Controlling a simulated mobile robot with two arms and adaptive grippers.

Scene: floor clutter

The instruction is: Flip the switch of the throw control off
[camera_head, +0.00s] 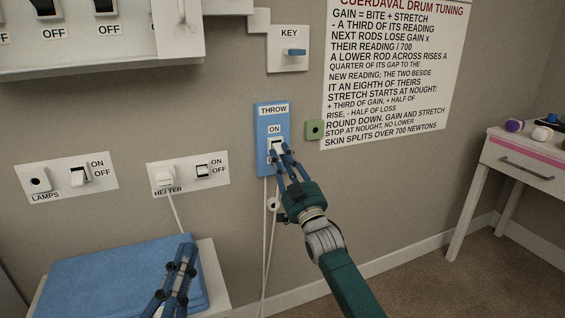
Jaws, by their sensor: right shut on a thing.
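The throw control (262,113) is a blue plate on the wall, labelled THROW, with ON marked above its white switch (277,145). My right gripper (279,152) reaches up to it from the lower right. Its fingers are shut on the switch and cover the lower part of it and the label below. My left gripper (180,257) is low in the view, in front of a blue board, away from the throw control. Whether its fingers are open or shut is not clear.
A lamps switch plate (52,187) and a heater plate (218,184) are on the wall to the left. A key plate (288,62) is above. The blue board (95,285) lies below. Pale cords hang under the throw control. A white desk (520,158) stands at right.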

